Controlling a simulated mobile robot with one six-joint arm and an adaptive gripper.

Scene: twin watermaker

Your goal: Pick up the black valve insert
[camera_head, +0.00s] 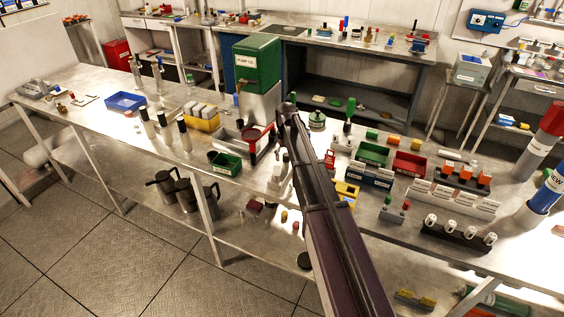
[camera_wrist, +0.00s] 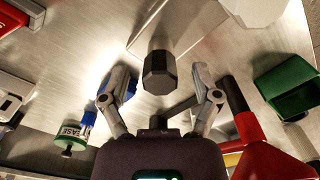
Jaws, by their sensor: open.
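A dark, faceted block, which looks like the black valve insert (camera_wrist: 159,72), stands over the metal bench top in the upper middle of the wrist view. My gripper (camera_wrist: 162,88) is open, with one finger on each side of the block's lower end in that picture. I see no finger touching it, and the depth between them is hard to judge. In the head view my own arm covers this part of the bench, and I cannot make out the insert or the fingertips there.
A red funnel (camera_wrist: 258,140) and a green bin (camera_wrist: 287,88) are right of the gripper. A green-lidded grease jar (camera_wrist: 70,136) is at left. In the head view, the green pump box (camera_head: 257,65) stands behind my arm, and labelled blocks (camera_head: 452,198) crowd the bench at right.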

